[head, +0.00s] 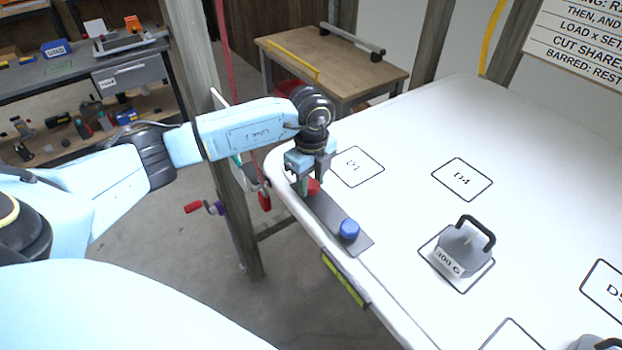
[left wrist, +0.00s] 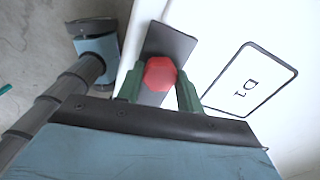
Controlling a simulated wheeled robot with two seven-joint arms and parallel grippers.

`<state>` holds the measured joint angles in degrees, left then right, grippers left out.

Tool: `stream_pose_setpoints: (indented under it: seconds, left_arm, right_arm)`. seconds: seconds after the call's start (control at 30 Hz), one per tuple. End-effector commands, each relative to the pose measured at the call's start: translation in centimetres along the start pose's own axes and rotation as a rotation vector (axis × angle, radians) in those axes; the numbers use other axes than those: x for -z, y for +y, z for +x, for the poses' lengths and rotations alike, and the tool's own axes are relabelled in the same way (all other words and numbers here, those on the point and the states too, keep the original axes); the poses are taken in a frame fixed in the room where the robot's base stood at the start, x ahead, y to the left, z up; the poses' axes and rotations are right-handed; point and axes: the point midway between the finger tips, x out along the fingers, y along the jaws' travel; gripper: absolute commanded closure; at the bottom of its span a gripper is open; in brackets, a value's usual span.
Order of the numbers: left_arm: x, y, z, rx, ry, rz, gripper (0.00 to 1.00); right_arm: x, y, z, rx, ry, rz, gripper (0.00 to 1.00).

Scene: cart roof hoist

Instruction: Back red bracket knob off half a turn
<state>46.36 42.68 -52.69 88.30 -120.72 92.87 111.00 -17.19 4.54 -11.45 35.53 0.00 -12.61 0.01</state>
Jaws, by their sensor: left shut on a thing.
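The red bracket knob (head: 313,187) sits at the far end of a dark grey bracket plate (head: 331,222) on the edge of the white cart roof. My left gripper (head: 308,178) reaches down over it and is shut on it. In the left wrist view the red knob (left wrist: 160,73) lies between the two green fingers (left wrist: 160,92), its top showing. A blue knob (head: 349,229) stands at the near end of the same plate, clear of the gripper. My right gripper is not in view.
The white roof (head: 390,215) has outlined squares marked D1 and D4. A grey weight marked 300 G (head: 462,249) with a black handle stands on another square. A wooden post (head: 235,205) with red straps and a red-handled crank (head: 196,207) stands left of the roof.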

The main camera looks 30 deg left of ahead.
Motion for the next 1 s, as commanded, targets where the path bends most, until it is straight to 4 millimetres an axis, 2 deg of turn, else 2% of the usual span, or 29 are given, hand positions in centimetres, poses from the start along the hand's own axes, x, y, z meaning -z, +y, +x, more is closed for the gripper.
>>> stream_pose_setpoints:
  seconds: [0.03, 0.27, 0.3, 0.47, 0.8, 0.87, 1.0]
  left_arm:
    - [0.3, 0.3, 0.5, -0.013, 0.004, 0.003, 0.86]
    - [0.3, 0.3, 0.6, -0.013, 0.005, 0.004, 0.86]
    - [0.3, 0.3, 0.6, -0.013, 0.005, 0.004, 0.62]
    - [0.2, 0.2, 0.4, -0.010, 0.003, 0.003, 0.41]
    - [0.1, 0.1, -0.2, -0.002, 0.001, 0.002, 0.41]
    - [0.0, 0.0, -0.8, 0.000, 0.001, 0.001, 0.41]
    - [0.0, 0.0, -3.2, 0.001, 0.000, 0.002, 0.41]
  right_arm:
    - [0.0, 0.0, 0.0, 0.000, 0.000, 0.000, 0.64]
    - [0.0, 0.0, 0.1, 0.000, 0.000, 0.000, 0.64]
    - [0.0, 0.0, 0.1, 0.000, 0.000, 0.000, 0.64]
    - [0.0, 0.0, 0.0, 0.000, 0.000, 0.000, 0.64]
    - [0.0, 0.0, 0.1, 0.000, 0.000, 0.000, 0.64]
    - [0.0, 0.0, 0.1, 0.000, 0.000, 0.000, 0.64]
    - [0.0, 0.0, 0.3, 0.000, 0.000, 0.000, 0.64]
